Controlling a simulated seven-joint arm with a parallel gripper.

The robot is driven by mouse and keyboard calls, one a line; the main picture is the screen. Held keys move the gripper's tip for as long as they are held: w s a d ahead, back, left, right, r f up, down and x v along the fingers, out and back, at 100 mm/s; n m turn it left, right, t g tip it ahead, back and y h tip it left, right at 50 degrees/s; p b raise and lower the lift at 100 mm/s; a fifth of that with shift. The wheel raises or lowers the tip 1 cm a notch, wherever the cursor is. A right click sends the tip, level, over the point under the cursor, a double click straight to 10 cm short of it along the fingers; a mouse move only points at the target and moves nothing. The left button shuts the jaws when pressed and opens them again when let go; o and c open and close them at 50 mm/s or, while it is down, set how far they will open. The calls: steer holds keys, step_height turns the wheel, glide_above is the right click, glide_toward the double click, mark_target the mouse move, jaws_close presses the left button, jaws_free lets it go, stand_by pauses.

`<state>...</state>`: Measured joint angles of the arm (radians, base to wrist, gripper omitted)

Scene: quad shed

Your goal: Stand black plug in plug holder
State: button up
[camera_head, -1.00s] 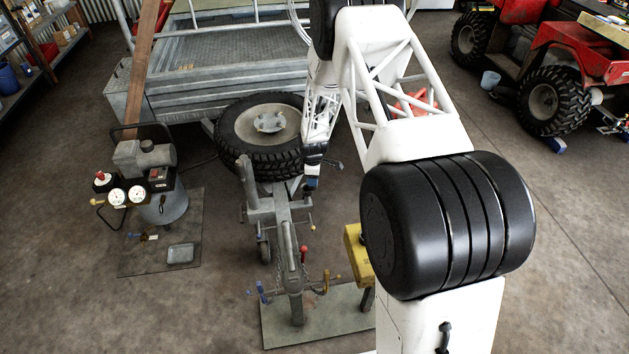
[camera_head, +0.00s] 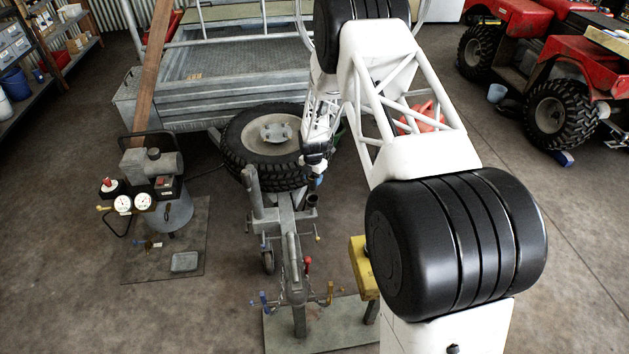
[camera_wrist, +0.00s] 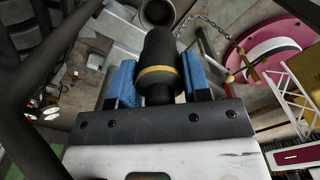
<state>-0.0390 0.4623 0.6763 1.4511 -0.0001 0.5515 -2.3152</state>
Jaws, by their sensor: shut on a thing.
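The black plug (camera_wrist: 160,52) has a yellow band and stands out between the blue finger pads of my gripper (camera_wrist: 158,80) in the wrist view. My gripper is shut on it. The plug's far end points toward an open, round grey tube (camera_wrist: 157,12), which looks like the plug holder; plug and tube look apart, though depth is hard to judge. In the head view my gripper (camera_head: 317,178) is small, above the trailer drawbar. A dark cup-like part (camera_head: 312,201), likely the holder, sits just below it. The plug cannot be made out there.
The trailer drawbar (camera_head: 291,235) runs toward the front, with a spare tyre (camera_head: 235,150) behind it. A yellow box (camera_head: 362,265) stands to its right. A compressor (camera_head: 175,205) stands at left. A chain (camera_wrist: 238,50) and a magenta disc (camera_wrist: 268,40) show in the wrist view.

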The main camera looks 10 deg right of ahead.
mark_target(312, 186)
steer(key=shift+w+a+r+n, duration=0.1)
steer(key=shift+w+r+n, duration=0.1)
steer(key=shift+n, duration=0.5)
steer(key=shift+f, duration=0.15)
steer(key=shift+f, duration=2.95)
steer(key=shift+f, duration=1.8)
stand_by(1.7)
steer(key=o, duration=1.5)
